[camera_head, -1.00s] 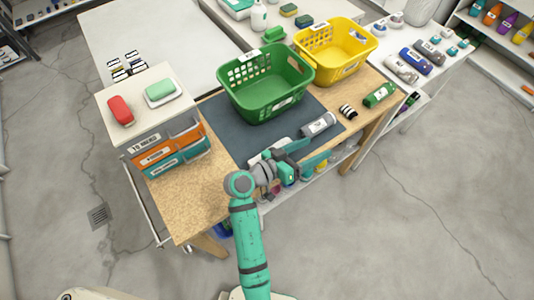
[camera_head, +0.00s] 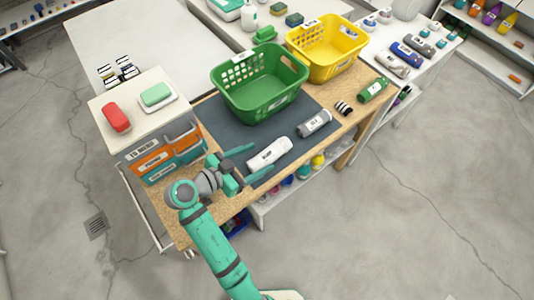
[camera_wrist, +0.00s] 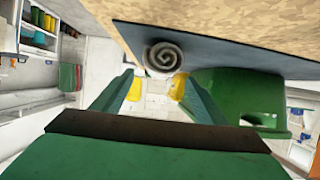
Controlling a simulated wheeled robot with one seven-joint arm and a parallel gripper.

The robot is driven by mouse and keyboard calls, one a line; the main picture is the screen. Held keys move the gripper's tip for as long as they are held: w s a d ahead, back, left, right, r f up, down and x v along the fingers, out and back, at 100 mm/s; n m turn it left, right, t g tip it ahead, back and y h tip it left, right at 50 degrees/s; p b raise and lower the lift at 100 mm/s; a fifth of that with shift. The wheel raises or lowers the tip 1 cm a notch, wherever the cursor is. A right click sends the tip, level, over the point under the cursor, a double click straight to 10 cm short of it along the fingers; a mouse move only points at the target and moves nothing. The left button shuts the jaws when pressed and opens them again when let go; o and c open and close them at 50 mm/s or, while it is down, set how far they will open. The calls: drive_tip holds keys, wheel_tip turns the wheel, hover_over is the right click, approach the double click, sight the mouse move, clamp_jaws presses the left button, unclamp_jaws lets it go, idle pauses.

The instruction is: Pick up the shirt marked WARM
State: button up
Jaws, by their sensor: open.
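A white rolled shirt (camera_head: 268,154) with dark lettering lies on the dark mat near the table's front edge; the lettering looks like WARM but is too small to be sure. A grey rolled shirt (camera_head: 315,124) with a white label lies to its right. My gripper (camera_head: 251,162) is open and empty at the left end of the white shirt, its fingers pointing along it. In the wrist view, the spiral end of a roll (camera_wrist: 162,58) shows just beyond and above the open gripper (camera_wrist: 157,76).
A green basket (camera_head: 258,112) stands on the mat behind the shirts, with a yellow basket (camera_head: 322,76) beyond it. A drawer box (camera_head: 125,130) with red and green items on top stands left of my gripper. A striped roll and green bottle lie right.

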sight(269, 154)
drive_tip(key=shift+f+x, duration=0.2)
drive_tip(key=shift+x, duration=1.4)
drive_tip(key=shift+f+x, duration=0.2)
drive_tip(key=shift+x, duration=1.4)
drive_tip(key=shift+s+a, duration=0.1)
drive_tip(key=shift+a, duration=0.1)
drive_tip(key=c, duration=1.2)
